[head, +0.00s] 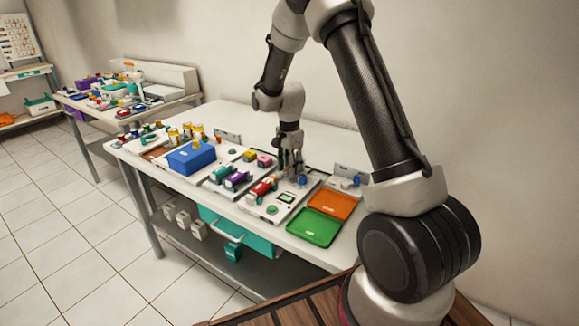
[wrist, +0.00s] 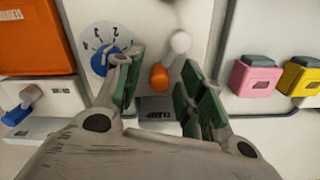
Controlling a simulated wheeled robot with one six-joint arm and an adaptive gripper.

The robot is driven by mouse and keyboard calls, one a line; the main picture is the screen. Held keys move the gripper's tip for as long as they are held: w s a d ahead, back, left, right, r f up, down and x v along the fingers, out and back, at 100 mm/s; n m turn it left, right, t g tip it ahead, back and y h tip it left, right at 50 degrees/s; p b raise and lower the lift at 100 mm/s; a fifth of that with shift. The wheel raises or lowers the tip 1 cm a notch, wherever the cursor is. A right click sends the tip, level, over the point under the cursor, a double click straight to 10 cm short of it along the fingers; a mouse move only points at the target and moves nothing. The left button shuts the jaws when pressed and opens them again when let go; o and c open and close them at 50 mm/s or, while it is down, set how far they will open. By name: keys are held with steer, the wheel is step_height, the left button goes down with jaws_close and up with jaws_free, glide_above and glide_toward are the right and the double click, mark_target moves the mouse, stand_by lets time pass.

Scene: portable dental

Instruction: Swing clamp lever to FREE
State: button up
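In the wrist view an orange-tipped part (wrist: 159,78) sits on a light panel, with a white round knob (wrist: 180,42) beside it. This may be the clamp lever; the frames do not make it certain. A dark plate (wrist: 155,110) with upside-down lettering, too blurred to read, is just below it. My gripper (wrist: 158,85) is open, its green-padded fingers on either side of the orange tip with visible gaps. In the head view my gripper (head: 290,168) points down over the panel at the back of the table, and its fingers hide the lever.
A numbered dial (wrist: 105,55) with a blue knob is close by the left finger. A white block (wrist: 40,110) with a blue handle and an orange tray (wrist: 35,40) lie left. Pink (wrist: 255,75) and yellow (wrist: 303,76) blocks are right. A green tray (head: 315,227) is in front.

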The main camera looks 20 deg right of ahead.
jaws_close()
steer(key=shift+n, duration=0.4)
steer(key=n, duration=0.1)
steer(key=w+n, duration=0.1)
steer(key=shift+a+f+n, duration=0.1)
steer(key=shift+a+n, duration=0.05)
steer(key=shift+n, duration=0.25)
steer(key=n, duration=0.2)
steer(key=w+n, duration=0.1)
steer(key=shift+a+n, duration=0.3)
steer(key=n, duration=0.3)
steer(key=shift+w+a+n, duration=0.3)
steer(key=shift+a, duration=0.1)
steer(key=shift+w+a+n, duration=0.15)
steer(key=shift+a+n, duration=0.1)
steer(key=shift+n, duration=0.55)
steer(key=shift+w+a+n, duration=0.1)
steer(key=shift+a+n, duration=0.1)
steer(key=shift+n, duration=0.6)
